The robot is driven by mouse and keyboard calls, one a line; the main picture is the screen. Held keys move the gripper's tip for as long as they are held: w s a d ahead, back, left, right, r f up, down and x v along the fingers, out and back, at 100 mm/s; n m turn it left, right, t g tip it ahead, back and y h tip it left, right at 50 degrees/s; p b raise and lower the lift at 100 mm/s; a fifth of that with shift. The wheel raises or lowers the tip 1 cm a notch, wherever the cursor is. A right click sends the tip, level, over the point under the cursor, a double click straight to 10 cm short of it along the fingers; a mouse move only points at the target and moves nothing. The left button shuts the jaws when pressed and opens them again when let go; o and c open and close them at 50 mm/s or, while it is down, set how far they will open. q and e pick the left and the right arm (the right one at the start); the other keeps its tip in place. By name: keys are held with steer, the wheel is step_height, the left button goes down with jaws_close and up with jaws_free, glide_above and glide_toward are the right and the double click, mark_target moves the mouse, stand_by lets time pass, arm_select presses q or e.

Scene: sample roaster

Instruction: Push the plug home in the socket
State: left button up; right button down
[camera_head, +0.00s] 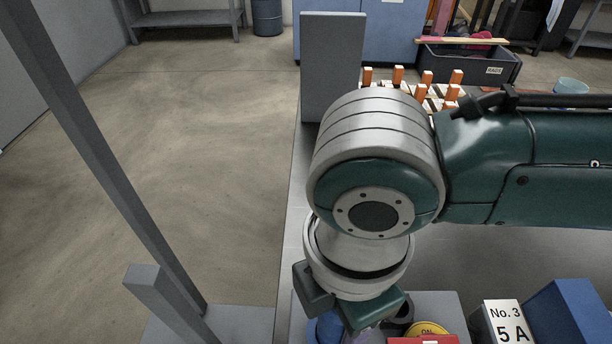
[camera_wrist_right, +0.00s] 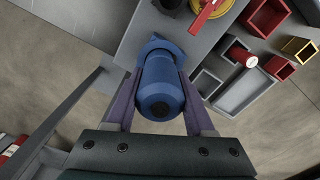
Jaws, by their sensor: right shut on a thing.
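A blue cylindrical plug (camera_wrist_right: 162,92) is in the middle of the right wrist view, its near end facing the camera. My right gripper (camera_wrist_right: 160,80) is shut on it, one purple finger on each side. The plug's far end meets a blue socket (camera_wrist_right: 153,46) on a grey box (camera_wrist_right: 133,50); how deep it sits is hidden by the plug's own body. In the head view my right gripper (camera_head: 352,332) is at the bottom edge, mostly hidden by my wrist, with a bit of blue (camera_head: 327,328) beside it. My left gripper is in neither view.
A yellow disc with a red handle (camera_wrist_right: 208,10) is close to the socket. Red, yellow and grey open boxes (camera_wrist_right: 268,15) lie to the right. A "No. 3 5 A" block (camera_head: 505,322) and a blue block (camera_head: 568,312) stand at bottom right. A grey post (camera_head: 110,170) rises at left.

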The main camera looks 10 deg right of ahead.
steer(key=shift+f+b, duration=0.7)
steer(key=shift+f, duration=0.5)
steer(key=shift+c, duration=0.9)
jaws_free()
steer(key=shift+r, duration=0.15)
step_height(320, 180, up, 8)
steer(key=p, duration=0.2)
steer(key=shift+r+p, duration=0.25)
steer(key=shift+p, duration=0.15)
steer(key=shift+r, duration=0.65)
